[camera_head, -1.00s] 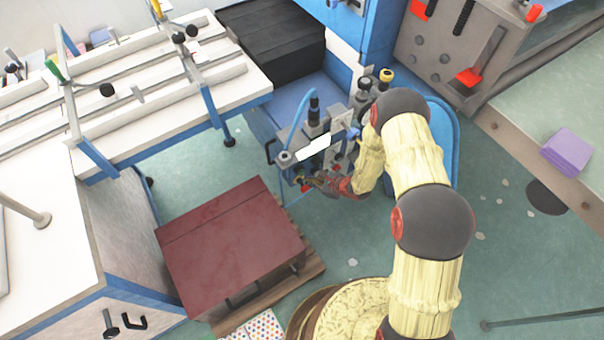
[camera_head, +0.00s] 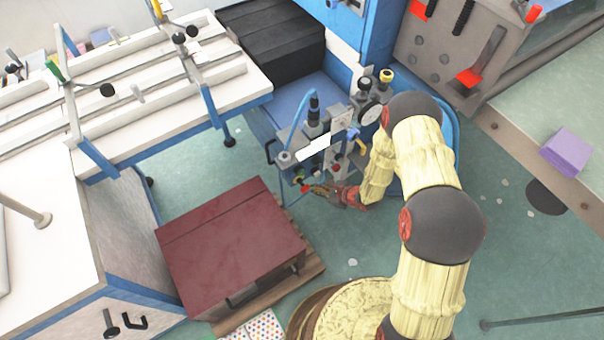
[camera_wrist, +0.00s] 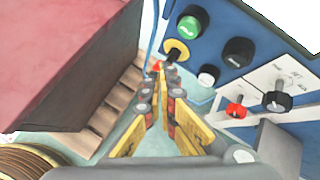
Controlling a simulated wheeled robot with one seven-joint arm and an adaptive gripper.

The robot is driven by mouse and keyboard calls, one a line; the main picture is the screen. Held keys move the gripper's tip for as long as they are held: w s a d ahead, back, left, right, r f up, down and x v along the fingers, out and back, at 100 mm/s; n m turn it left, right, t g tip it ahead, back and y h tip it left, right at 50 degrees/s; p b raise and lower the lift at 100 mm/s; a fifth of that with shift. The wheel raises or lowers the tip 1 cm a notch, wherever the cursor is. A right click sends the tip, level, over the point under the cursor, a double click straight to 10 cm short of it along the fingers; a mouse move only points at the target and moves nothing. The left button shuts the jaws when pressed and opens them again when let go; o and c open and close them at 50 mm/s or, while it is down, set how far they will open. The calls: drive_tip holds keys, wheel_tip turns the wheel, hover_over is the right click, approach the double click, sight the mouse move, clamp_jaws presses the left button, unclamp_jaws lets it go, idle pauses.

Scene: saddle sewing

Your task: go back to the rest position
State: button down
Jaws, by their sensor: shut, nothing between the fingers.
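My gripper (camera_head: 318,189) is at the front of a blue machine panel in the head view, low beside its knobs and buttons. In the wrist view my gripper (camera_wrist: 158,84) shows its yellow and grey fingers drawn together at the tips with nothing held. The blue control panel (camera_wrist: 226,28) lies just ahead and to the right of the fingertips, with black knobs, a green button, a red knob and a yellow-ringed knob (camera_wrist: 176,52). Whether the fingertips touch the panel cannot be told.
A dark red box (camera_head: 230,240) on a wooden pallet (camera_head: 312,268) stands left of my gripper. White work tables (camera_head: 40,250) are at the left. Green floor (camera_head: 350,235) is open between.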

idle(0.4)
drive_tip(key=s+a+n+g+y, duration=0.2)
drive_tip(key=s+a+g, duration=0.1)
drive_tip(key=s, duration=0.4)
drive_tip(key=s+a+r+n+g, duration=0.1)
drive_tip(key=s+r+n+g, duration=0.5)
drive_tip(key=r, duration=0.9)
drive_tip(key=s+d+r+n+t+h+p, duration=0.1)
drive_tip(key=s+d+r+n+t+h, duration=0.2)
drive_tip(key=r, duration=1.1)
drive_tip(key=s+d+r+n+t+h+p, duration=0.1)
drive_tip(key=s+d+r+n+t+h, duration=0.2)
drive_tip(key=r, duration=1.2)
drive_tip(key=s+d+r+n+t+h+p, duration=0.2)
drive_tip(key=s+d+r+n, duration=0.5)
drive_tip(key=d+r, duration=0.5)
wheel_tip(320, 180, up, 3)
drive_tip(key=shift+s+d+f+n+t+h, duration=0.15)
drive_tip(key=shift+d+n+t+h, duration=0.2)
drive_tip(key=shift+h, duration=0.35)
drive_tip(key=c, duration=2.6)
unclamp_jaws()
drive_tip(key=shift+a, duration=0.1)
